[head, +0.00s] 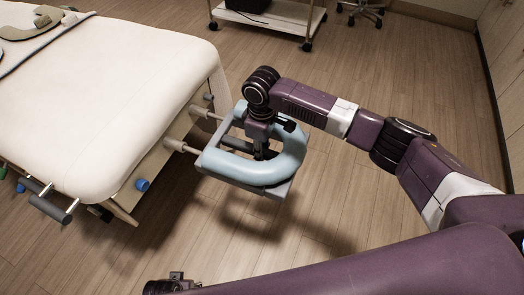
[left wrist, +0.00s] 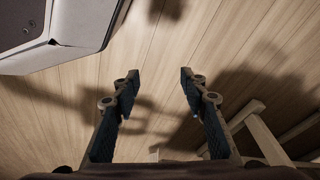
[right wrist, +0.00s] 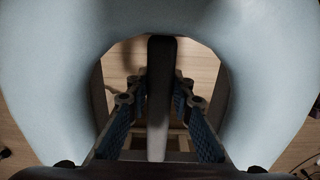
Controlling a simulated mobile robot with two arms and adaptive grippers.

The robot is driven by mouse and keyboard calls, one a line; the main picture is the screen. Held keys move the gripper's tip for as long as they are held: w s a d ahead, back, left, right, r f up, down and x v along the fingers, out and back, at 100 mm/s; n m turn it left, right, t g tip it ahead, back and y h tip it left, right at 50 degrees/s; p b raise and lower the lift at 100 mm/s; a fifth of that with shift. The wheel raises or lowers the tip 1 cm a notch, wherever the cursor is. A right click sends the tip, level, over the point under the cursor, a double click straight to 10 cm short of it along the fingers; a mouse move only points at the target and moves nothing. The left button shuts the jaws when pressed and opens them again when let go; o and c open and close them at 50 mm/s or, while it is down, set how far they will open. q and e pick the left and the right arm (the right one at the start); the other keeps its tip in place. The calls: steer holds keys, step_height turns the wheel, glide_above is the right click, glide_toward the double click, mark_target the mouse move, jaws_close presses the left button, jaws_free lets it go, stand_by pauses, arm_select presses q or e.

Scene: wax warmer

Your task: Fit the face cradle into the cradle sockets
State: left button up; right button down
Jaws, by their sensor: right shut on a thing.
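The face cradle (head: 255,172) is a light blue U-shaped pad on a grey frame, held level beside the end of the cream massage table (head: 120,90). My right gripper (head: 263,150) is over the cradle's opening, shut on its dark central bar (right wrist: 160,110). The pad (right wrist: 45,80) fills both sides of the right wrist view. Two light rods reach from the cradle to the table end, at the near socket (head: 172,144) and the far socket (head: 197,110). How deep they sit cannot be told. My left gripper (left wrist: 156,75) is open and empty above the floor.
A blue knob (head: 142,184) and grey-ended bars (head: 55,207) project from the table's near side. A grey-green curved item (head: 25,30) lies on the table top. A white cart (head: 265,22) and a wheeled stool (head: 360,10) stand at the back. The wooden floor around the cradle is clear.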

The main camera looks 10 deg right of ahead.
arm_select(q)
steer(key=shift+s+r, duration=0.25)
steer(key=shift+r, duration=0.05)
arm_select(e)
steer(key=shift+w+a+r, duration=0.1)
steer(key=shift+w+a, duration=0.3)
steer(key=shift+a, duration=0.1)
arm_select(q)
steer(key=shift+w+r, duration=0.3)
steer(key=shift+r, duration=0.05)
arm_select(e)
steer(key=shift+w+a, duration=0.25)
steer(key=shift+a, duration=0.25)
arm_select(q)
steer(key=shift+w+d+r, duration=0.1)
steer(key=shift+w+r, duration=0.2)
steer(key=shift+w, duration=0.05)
steer(key=shift+s+f, duration=0.1)
arm_select(e)
steer(key=c, duration=1.7)
jaws_free()
steer(key=shift+o, duration=0.4)
arm_select(q)
steer(key=shift+b, duration=0.3)
arm_select(e)
steer(key=shift+o, duration=0.2)
